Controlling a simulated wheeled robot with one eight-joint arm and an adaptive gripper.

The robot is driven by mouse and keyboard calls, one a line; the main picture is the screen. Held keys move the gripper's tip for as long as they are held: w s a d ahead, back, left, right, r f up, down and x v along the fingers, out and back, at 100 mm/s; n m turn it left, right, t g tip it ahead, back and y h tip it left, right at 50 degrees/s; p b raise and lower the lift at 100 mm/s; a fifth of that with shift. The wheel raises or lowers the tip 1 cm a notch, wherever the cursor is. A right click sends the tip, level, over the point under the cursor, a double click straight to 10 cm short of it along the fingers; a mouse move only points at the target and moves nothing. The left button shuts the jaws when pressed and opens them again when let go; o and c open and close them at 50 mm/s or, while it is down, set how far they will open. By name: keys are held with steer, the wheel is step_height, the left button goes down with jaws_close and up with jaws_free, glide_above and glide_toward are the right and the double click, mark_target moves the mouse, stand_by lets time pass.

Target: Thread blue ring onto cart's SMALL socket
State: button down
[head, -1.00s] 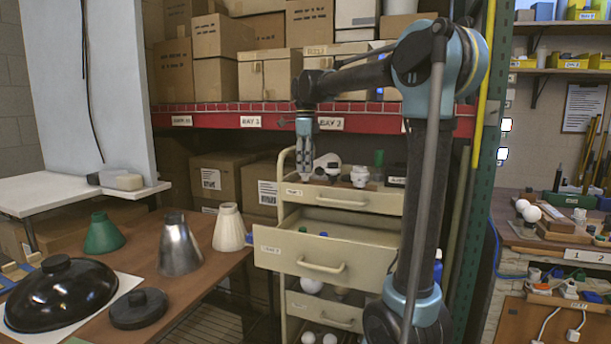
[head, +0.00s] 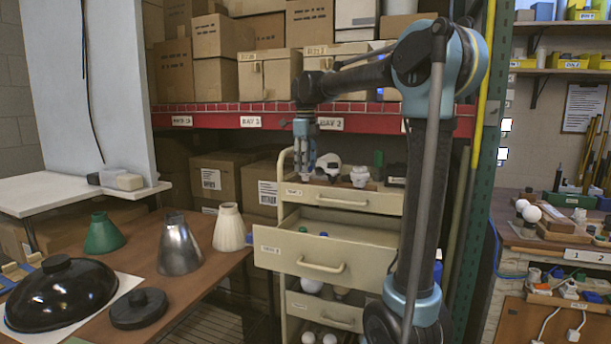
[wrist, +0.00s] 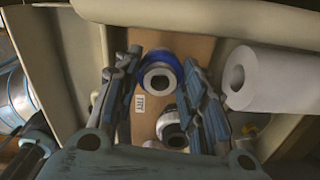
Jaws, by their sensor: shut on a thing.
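The blue ring (wrist: 146,59) shows between the fingertips of my gripper (wrist: 160,66) in the wrist view. My gripper is shut on it. A white socket with a dark mouth (wrist: 159,80) shows inside the ring; I cannot tell how far down the ring sits around it. A second pale socket (wrist: 170,126) with a dark collar is nearer, between the fingers. In the head view my gripper (head: 305,176) points down over the left part of the cart top (head: 340,197). The ring cannot be made out there.
A large white hollow cylinder (wrist: 262,80) lies close beside the right finger. A labelled brown board (wrist: 142,120) is under the sockets. In the head view the cart's upper drawer (head: 290,250) stands open, and a white socket (head: 360,176) is right of my gripper.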

steer(key=shift+f+m, duration=0.1)
steer(key=shift+m, duration=1.3)
steer(key=shift+m, duration=1.4)
steer(key=c, duration=1.1)
jaws_free()
